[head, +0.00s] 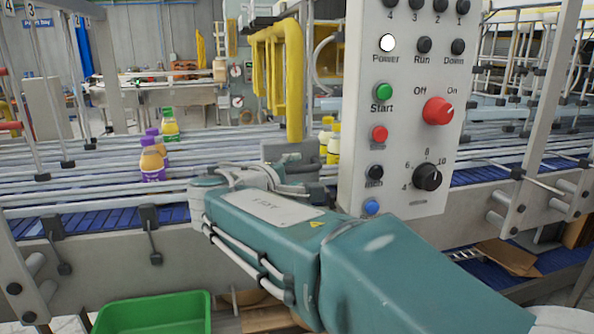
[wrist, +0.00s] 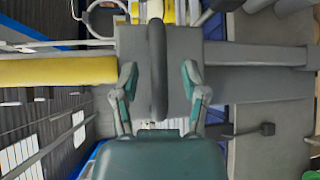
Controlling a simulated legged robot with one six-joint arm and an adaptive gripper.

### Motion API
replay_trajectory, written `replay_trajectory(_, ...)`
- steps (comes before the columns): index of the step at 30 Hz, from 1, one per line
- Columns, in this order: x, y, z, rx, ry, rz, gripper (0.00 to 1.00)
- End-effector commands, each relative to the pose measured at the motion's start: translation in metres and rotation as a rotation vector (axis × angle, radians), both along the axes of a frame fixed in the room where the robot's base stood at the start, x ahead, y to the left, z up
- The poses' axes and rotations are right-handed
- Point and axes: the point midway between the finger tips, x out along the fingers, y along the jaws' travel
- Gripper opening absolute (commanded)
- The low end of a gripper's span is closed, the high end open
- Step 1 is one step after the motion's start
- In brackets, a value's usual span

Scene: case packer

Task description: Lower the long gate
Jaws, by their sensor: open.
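A grey gate plate (head: 288,152) hangs at the conveyor below an upright yellow bar (head: 293,80); I take it to be the long gate. In the wrist view the grey plate (wrist: 180,50) and yellow bar (wrist: 57,70) appear turned sideways. A dark bar like a handle (wrist: 157,70) crosses the plate. My gripper (wrist: 159,72) is open, with one finger on each side of this dark bar; I cannot tell whether they touch it. In the head view my gripper (head: 285,180) is in front of the plate and hides its lower part. The gap to the belt is hidden.
A control panel (head: 400,110) stands close right of my gripper. Silver guide rails (head: 70,200) run along the blue conveyor (head: 105,218). Purple-labelled bottles (head: 152,160) stand left of the gate, yellow bottles (head: 333,143) right. A green bin (head: 155,312) is below.

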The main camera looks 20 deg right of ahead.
Motion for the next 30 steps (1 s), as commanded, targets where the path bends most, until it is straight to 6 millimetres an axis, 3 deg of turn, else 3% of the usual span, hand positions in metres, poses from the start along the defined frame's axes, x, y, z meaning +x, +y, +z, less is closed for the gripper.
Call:
replay_trajectory(4, 0.009, -0.01, -0.002, 0.0, 0.001, -0.001, 0.57)
replay_trajectory(13, 0.011, -0.011, -0.002, 0.002, 0.0, 0.001, 0.57)
replay_trajectory(17, 0.011, -0.011, -0.002, 0.002, 0.0, 0.001, 0.0)
replay_trajectory(26, 0.01, -0.011, -0.005, 0.001, 0.001, 0.0, 0.0)
replay_trajectory(30, 0.01, -0.011, -0.019, 0.0, 0.006, 0.0, 0.0)
